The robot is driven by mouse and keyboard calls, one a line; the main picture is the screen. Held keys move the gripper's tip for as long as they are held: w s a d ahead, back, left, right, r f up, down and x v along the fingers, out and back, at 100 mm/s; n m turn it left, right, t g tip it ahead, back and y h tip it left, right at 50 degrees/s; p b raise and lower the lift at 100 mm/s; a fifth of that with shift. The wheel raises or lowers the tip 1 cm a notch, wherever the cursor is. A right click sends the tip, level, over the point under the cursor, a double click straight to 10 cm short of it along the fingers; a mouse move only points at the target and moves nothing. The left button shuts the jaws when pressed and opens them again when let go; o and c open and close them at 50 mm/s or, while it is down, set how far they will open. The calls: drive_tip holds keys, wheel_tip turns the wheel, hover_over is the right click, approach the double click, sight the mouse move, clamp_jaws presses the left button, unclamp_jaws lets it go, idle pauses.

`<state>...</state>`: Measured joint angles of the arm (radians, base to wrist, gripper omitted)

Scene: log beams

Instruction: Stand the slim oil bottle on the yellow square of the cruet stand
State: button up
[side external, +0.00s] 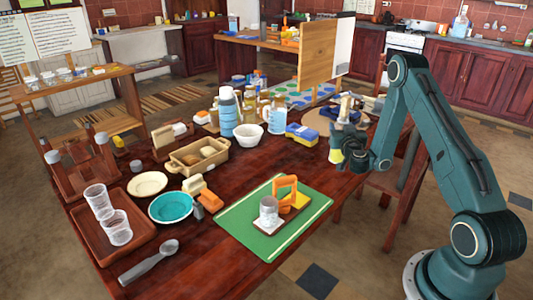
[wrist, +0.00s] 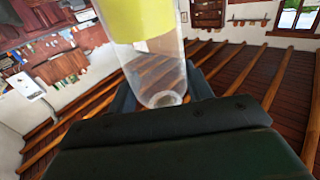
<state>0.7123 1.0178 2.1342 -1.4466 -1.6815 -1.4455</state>
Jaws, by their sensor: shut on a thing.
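A slim clear bottle with a yellow part (wrist: 155,65) fills the middle of the wrist view, between the two dark fingers. My gripper (side external: 343,150) is shut on this bottle, at the right of the table in the side view. The bottle (side external: 335,145) shows there as a small yellow and pale shape, partly hidden by the gripper. The cruet stand (side external: 285,212) has an orange handle and sits on a green mat, left of and nearer than my gripper. Its yellow square (side external: 301,201) looks bare. A grey-white jar (side external: 268,211) stands on the stand's left side.
The green mat (side external: 240,228) is clear around the stand. A blue and yellow box (side external: 301,135), a white bowl (side external: 248,134) and several bottles stand behind. A teal bowl (side external: 171,207) and a tray with clear cups (side external: 100,240) are at left.

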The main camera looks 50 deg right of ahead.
drive_tip(key=shift+a+r, duration=0.1)
idle(0.7)
drive_tip(key=shift+w+a, duration=0.25)
drive_tip(key=shift+a, duration=0.2)
drive_tip(key=w+a+n+t+y, duration=0.1)
drive_tip(key=a+n+t+y, duration=0.1)
drive_tip(key=a, duration=0.7)
drive_tip(key=w+a+n+t+y, duration=0.1)
drive_tip(key=a+n+t+y, duration=0.1)
drive_tip(key=a, duration=0.6)
drive_tip(key=shift+w+a+n+y, duration=0.35)
drive_tip(key=shift+n+y, duration=0.15)
drive_tip(key=shift+y, duration=0.7)
drive_tip(key=shift+f, duration=0.25)
wheel_tip(320, 180, down, 6)
drive_tip(key=shift+f, duration=0.4)
